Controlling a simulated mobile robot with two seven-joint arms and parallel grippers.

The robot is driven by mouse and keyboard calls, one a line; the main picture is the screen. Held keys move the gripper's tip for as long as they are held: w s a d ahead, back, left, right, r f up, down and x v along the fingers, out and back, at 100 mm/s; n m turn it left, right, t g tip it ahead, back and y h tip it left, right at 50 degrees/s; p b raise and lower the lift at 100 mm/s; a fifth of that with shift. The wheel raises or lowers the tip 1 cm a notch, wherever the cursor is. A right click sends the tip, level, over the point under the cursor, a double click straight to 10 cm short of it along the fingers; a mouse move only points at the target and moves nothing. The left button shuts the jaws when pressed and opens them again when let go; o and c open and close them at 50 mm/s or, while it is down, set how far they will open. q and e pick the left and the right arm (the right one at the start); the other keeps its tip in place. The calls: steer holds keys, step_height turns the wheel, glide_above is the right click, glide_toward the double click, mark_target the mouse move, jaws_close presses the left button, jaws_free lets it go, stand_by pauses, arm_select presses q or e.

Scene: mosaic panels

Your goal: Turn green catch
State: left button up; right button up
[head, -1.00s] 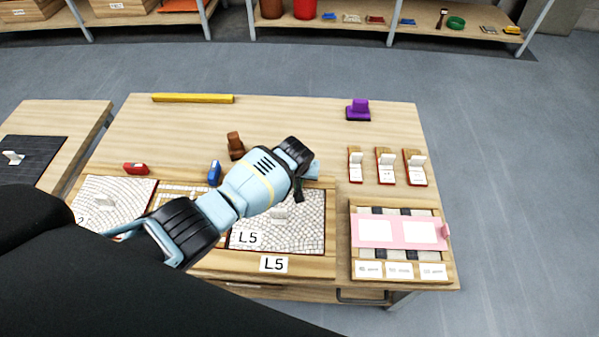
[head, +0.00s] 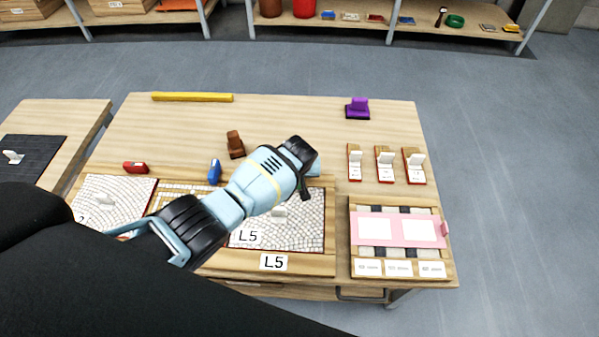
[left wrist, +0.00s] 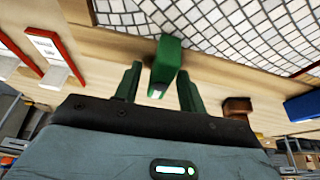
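The green catch (left wrist: 168,58) shows in the left wrist view at the wooden edge of a mosaic panel. My left gripper (left wrist: 160,72) has its two green fingers apart, one on each side of the catch, with a gap visible on both sides. In the head view my left arm reaches in from the left, and its wrist hides the catch and the fingertips. The white mosaic panel marked L5 (head: 308,232) lies below the wrist with a small pale handle (head: 279,211) on it. My right gripper is not in view.
A brown block (head: 235,144), a blue block (head: 214,171) and a red block (head: 135,168) stand along the panels' far side. Small upright pieces (head: 385,165) and a pink-framed rack (head: 378,230) are at the right. The table's far middle is clear.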

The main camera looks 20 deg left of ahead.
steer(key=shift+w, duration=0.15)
arm_select(q)
steer(key=shift+s+r+p, duration=0.15)
steer(key=shift+r+p, duration=0.2)
steer(key=shift+r, duration=0.1)
steer(key=p+v, duration=0.2)
steer(key=v, duration=0.3)
steer(key=shift+r+p, duration=0.1)
steer(key=shift+p, duration=0.25)
steer(key=shift+p+v, duration=0.35)
steer(key=shift+v, duration=0.45)
steer(key=shift+s, duration=0.1)
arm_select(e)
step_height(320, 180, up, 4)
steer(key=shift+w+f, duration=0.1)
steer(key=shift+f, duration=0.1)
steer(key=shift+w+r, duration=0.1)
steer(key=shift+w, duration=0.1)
arm_select(q)
steer(key=shift+d, duration=0.1)
